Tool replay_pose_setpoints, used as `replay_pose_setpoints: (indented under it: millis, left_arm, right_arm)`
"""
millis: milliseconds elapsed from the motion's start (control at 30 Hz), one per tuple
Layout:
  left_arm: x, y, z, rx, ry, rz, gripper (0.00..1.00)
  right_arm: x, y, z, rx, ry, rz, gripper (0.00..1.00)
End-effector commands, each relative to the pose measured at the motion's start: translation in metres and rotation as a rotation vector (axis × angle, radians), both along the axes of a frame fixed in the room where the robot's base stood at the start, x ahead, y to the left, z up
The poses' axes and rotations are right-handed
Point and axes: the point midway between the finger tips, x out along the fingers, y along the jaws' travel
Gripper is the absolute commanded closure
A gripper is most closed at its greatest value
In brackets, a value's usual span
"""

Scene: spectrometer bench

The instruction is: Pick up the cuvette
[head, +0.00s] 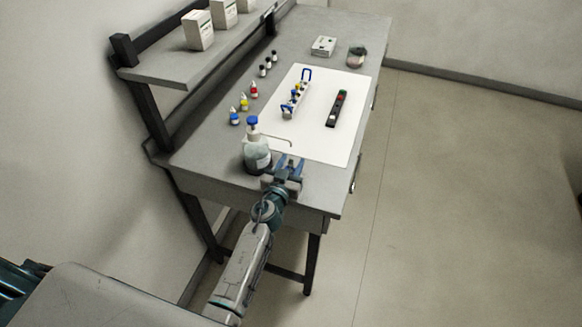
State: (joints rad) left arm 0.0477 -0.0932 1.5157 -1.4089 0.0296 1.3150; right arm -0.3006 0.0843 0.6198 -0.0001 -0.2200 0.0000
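I cannot pick out a cuvette for certain at this size. A small rack (295,100) with blue end handles stands on the white mat (318,146) and holds several small items with blue and yellow tops. A narrow black holder (337,109) with a red spot and pale marks lies on the mat to the rack's right. My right gripper is out of view.
A wash bottle (257,158) with a blue cap stands close left of my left gripper, its spout reaching right. Small dropper bottles (244,103) line the left side. A white box (324,46) and a beaker-like container (356,57) stand at the back. A shelf (175,70) overhangs the left.

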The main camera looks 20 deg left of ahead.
Motion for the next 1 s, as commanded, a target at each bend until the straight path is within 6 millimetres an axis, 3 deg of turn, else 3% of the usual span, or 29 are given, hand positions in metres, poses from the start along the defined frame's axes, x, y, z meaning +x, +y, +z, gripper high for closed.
replay_pose_setpoints:
  millis: [200,400,433,767,1000]
  left_arm:
    - [0.001,0.000,0.000,0.000,0.001,0.000,0.60]
    - [0.001,0.000,0.000,0.000,0.001,0.000,0.97]
    - [0.001,0.000,0.000,0.000,0.001,0.000,0.99]
    - [0.001,0.000,0.001,-0.001,0.001,0.000,0.99]
    - [0.001,0.000,0.015,-0.002,0.000,0.000,0.99]
  right_arm:
    - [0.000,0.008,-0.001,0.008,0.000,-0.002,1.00]
    - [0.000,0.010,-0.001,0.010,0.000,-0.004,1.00]
    - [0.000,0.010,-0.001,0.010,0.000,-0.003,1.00]
    - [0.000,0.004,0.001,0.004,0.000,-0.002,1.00]
    - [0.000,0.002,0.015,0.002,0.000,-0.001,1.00]
